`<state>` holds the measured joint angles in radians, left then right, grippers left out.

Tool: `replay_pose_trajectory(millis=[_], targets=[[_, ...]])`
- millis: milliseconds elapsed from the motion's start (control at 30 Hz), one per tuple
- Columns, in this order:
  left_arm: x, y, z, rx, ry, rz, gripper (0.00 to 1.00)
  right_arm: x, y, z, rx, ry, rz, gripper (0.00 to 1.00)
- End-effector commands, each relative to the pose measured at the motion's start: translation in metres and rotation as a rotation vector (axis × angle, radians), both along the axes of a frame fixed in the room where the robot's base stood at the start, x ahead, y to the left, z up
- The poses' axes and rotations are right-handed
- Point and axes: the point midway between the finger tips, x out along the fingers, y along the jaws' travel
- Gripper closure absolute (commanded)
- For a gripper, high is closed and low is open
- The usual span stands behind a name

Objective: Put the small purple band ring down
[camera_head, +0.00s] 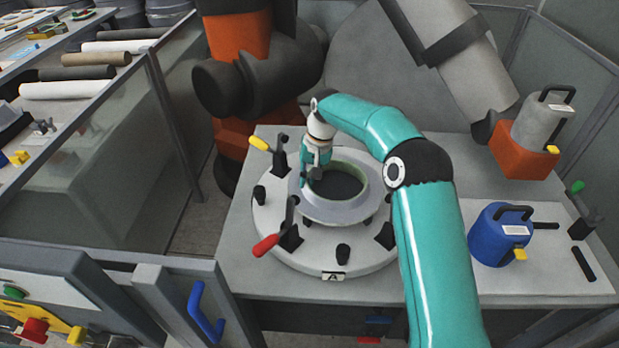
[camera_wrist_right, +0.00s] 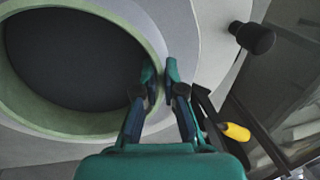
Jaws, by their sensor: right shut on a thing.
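The band ring (camera_head: 335,211) looks pale grey-purple outside, with a pale green inner wall. It is over the middle of a round white fixture plate (camera_head: 285,243) marked A. I cannot tell whether it touches the plate. My right gripper (camera_head: 309,183) comes down from above at the ring's far left side and is shut on its wall. In the right wrist view the teal fingertips (camera_wrist_right: 160,73) stand on both sides of the ring's rim (camera_wrist_right: 147,27), which fills the upper left. My left gripper is not in view.
Toggle clamps with a yellow handle (camera_head: 260,144) and a red handle (camera_head: 266,245) and several black stops surround the ring. A blue can (camera_head: 490,238) stands right. A large orange-and-grey machine (camera_head: 240,40) stands behind.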

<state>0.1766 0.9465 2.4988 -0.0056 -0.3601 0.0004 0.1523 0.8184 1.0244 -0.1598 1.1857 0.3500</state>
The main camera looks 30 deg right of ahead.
Motion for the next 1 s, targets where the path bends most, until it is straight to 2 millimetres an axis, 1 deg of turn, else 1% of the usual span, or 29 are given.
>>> replay_pose_trajectory(millis=[33,167,433,567,667,767,1000], targets=[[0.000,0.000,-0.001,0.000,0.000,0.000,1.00,0.000,0.000,-0.001,0.000,0.000,0.000,0.89],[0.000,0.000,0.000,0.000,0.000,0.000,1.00,0.000,0.000,0.000,0.000,0.000,-0.001,0.67],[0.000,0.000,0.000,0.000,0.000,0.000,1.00,0.000,-0.001,0.000,0.000,0.000,-0.001,0.67],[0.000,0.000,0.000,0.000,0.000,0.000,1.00,0.000,-0.002,0.004,-0.001,-0.001,-0.002,0.67],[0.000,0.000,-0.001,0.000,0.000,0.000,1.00,-0.001,-0.004,0.014,-0.001,-0.004,-0.003,0.67],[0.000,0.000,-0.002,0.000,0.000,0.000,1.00,-0.002,-0.007,0.030,-0.001,-0.006,-0.003,0.67],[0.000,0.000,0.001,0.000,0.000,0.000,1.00,-0.007,-0.016,0.079,-0.001,-0.004,-0.003,0.67]])
